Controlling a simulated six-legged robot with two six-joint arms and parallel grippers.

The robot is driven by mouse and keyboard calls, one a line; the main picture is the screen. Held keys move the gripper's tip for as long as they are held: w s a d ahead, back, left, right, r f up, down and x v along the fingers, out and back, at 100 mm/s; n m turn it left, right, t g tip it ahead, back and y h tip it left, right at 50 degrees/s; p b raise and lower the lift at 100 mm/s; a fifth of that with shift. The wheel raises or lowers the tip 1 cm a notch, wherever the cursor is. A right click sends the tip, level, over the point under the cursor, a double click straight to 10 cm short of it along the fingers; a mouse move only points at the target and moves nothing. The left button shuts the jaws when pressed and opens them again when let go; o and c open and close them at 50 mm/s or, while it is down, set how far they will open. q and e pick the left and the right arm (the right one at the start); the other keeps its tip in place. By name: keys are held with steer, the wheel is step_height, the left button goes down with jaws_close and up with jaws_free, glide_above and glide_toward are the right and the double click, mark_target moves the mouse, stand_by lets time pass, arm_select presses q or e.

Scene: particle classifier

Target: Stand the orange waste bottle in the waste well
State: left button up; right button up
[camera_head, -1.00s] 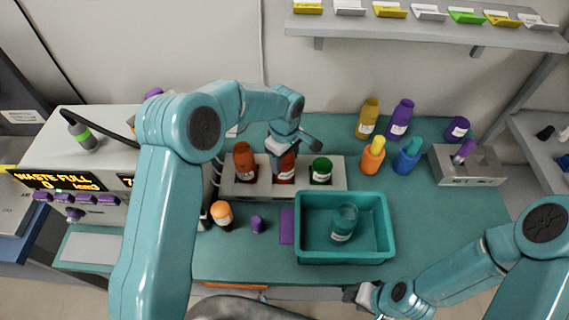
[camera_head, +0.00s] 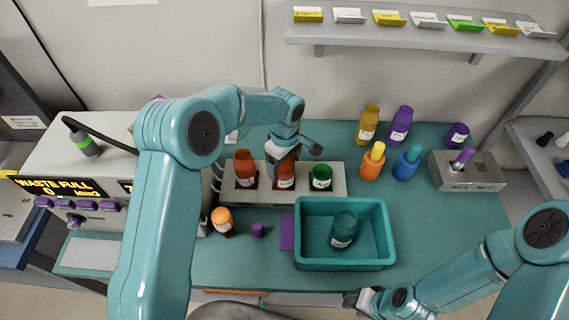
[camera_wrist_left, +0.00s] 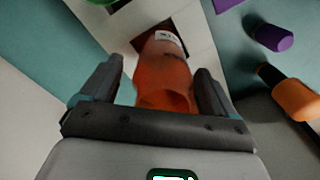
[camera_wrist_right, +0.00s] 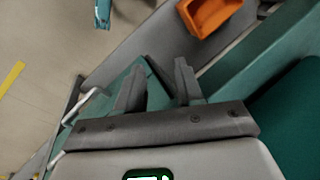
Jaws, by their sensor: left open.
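An orange bottle (camera_head: 286,181) with a white label stands in the middle well of the pale rack (camera_head: 337,193). My left gripper (camera_head: 281,156) is over it. In the left wrist view the bottle (camera_wrist_left: 163,80) lies between the two spread fingers (camera_wrist_left: 155,90), with a gap visible on each side. A similar red-orange bottle (camera_head: 244,168) stands in the rack's left well and a green-topped bottle (camera_head: 321,178) in its right well. My right gripper (camera_head: 366,299) is low at the table's front edge; its fingers (camera_wrist_right: 158,88) are apart and empty.
A teal tray (camera_head: 345,265) holding a dark teal bottle (camera_head: 344,230) stands front right of the rack. A small orange-topped bottle (camera_head: 222,221) and purple cap (camera_head: 258,230) stand in front. A machine display (camera_head: 60,188) reads "WASTE FULL". Several coloured bottles stand behind right.

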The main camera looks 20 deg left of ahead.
arm_select(q)
step_height(320, 180, up, 10)
steer(key=p, duration=0.4)
steer(key=shift+r+p, duration=0.15)
steer(key=shift+p, duration=0.25)
steer(key=shift+s+r, duration=0.1)
steer(key=shift+r, duration=0.05)
steer(key=shift+s, duration=0.1)
